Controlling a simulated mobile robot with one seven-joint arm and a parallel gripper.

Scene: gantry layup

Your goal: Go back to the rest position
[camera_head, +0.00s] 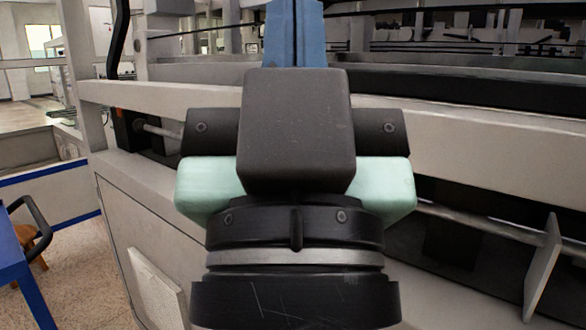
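My gripper (297,130) fills the middle of the view, seen from behind. Its dark body, mint-green side parts and the black and silver wrist ring below it show. The fingertips are hidden behind the body, so I cannot tell whether they are open or shut. A blue piece (292,35) with a seam down its middle rises above the gripper body to the top edge. I cannot tell whether it is part of the gripper, held by it, or something behind it.
A large pale machine frame (480,145) with long rails spans the view behind my gripper. A metal plate (541,268) juts out at lower right. At left are a blue table (18,265), a chair (30,230) and open speckled floor (85,262).

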